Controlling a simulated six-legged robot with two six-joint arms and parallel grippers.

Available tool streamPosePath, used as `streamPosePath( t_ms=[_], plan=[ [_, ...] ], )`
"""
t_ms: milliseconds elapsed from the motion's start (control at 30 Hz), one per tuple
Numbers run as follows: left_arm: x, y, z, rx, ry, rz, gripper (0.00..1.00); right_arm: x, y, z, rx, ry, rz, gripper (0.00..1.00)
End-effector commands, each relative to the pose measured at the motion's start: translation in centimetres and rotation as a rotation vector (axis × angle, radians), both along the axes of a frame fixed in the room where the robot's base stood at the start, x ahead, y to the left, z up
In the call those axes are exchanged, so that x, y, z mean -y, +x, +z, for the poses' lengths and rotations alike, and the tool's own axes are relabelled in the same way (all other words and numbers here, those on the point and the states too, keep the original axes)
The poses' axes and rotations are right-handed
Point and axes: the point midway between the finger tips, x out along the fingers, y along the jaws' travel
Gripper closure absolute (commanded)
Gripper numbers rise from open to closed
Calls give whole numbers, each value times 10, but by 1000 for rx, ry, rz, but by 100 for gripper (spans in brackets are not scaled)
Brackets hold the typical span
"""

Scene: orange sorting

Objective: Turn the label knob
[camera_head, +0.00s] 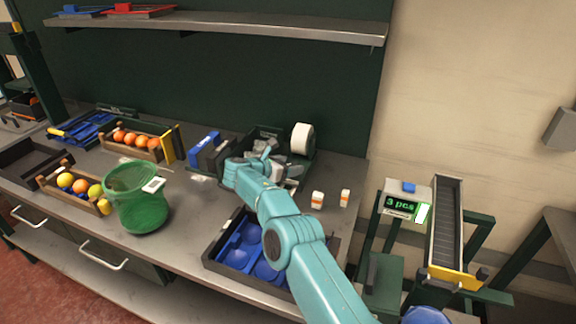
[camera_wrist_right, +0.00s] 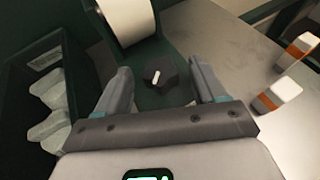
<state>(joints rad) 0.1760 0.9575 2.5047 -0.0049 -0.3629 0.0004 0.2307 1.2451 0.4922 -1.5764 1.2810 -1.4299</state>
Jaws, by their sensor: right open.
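The label knob (camera_wrist_right: 158,77) is a dark knob with a white pointer mark, on a dark green base in the right wrist view. A white label roll (camera_head: 302,138) stands on the green holder behind it; the roll also shows in the right wrist view (camera_wrist_right: 128,18). My right gripper (camera_wrist_right: 165,82) is open, with one finger on each side of the knob and gaps between. In the head view my right arm reaches to the holder, and the gripper (camera_head: 262,160) partly hides that area, including the knob. My left gripper is not in view.
Two small orange-and-white boxes (camera_head: 317,200) (camera_head: 345,197) stand right of the holder. A dark bin (camera_wrist_right: 48,105) with pale pieces is left of the knob. A blue-lined tray (camera_head: 216,252) is in front. A green basket (camera_head: 138,213) and orange crates (camera_head: 140,127) are further left.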

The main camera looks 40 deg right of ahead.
Motion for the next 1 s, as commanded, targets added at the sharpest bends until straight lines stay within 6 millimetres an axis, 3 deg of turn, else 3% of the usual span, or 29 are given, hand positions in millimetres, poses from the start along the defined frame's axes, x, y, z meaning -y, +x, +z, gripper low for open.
streamPosePath(
  t_ms=[233,500,700,1000],
  plan=[
    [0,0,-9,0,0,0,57,-26,-1,9,1,1,4,30],
    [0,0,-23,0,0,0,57,-94,-5,37,3,0,4,30],
    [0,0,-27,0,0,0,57,-132,-8,54,2,-1,2,30],
    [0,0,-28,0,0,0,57,-150,-9,63,1,0,0,30]
  ],
)
